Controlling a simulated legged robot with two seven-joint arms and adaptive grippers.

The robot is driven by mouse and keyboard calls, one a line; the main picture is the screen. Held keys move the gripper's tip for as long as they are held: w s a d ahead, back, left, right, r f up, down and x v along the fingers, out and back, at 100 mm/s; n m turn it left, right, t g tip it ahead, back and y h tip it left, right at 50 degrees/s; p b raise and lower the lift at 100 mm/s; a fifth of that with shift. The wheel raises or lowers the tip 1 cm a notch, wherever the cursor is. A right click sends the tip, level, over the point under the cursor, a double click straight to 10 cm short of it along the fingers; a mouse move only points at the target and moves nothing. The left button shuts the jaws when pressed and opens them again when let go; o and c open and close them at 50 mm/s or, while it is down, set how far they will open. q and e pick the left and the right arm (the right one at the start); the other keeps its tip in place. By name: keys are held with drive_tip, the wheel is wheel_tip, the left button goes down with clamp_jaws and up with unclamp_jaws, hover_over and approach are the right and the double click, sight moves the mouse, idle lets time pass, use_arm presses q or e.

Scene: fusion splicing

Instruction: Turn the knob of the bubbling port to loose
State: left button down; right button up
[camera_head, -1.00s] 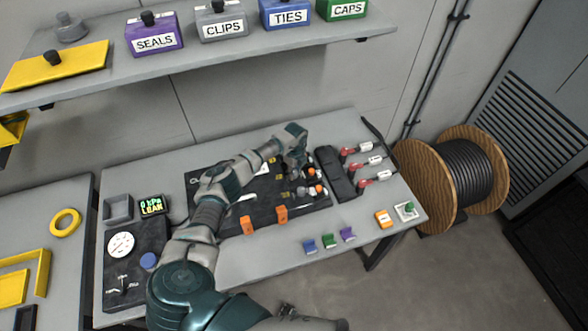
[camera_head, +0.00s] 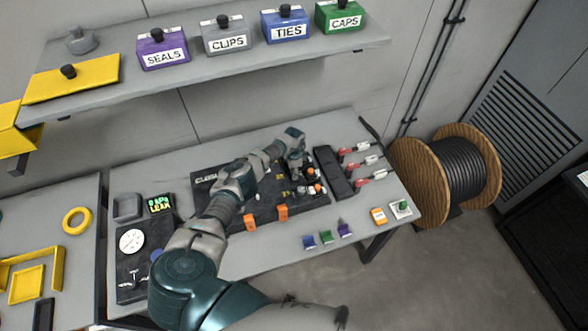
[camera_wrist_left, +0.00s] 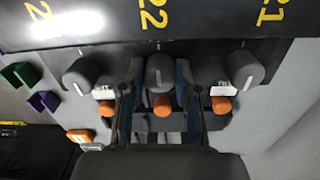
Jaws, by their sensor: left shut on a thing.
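My left gripper (camera_head: 296,165) reaches down at the right end of the black closure panel (camera_head: 209,178). In the left wrist view its fingers (camera_wrist_left: 160,100) stand on both sides of the middle port, marked 22, and are shut on its grey knob (camera_wrist_left: 160,72). That knob's white line points straight along the port. An orange tip (camera_wrist_left: 162,106) shows below it between the fingers. Grey knobs stand to the left (camera_wrist_left: 78,76) and right (camera_wrist_left: 243,68); the right one is by the mark 21. I cannot see bubbles at any port. My right gripper is not in view.
A small display (camera_head: 160,204) with a LEAK reading and a round gauge (camera_head: 131,241) are at the left. Coloured clips (camera_head: 326,237) lie along the front edge. A shelf (camera_head: 220,62) hangs above.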

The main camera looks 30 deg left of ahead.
use_arm(q)
drive_tip(key=shift+n+p, duration=0.55)
drive_tip(key=shift+n, duration=0.95)
drive_tip(key=c, duration=0.8)
unclamp_jaws()
drive_tip(key=shift+w, duration=0.1)
drive_tip(key=shift+a, duration=0.1)
wheel_tip(320, 180, up, 12)
drive_tip(key=shift+w+a+f, duration=0.15)
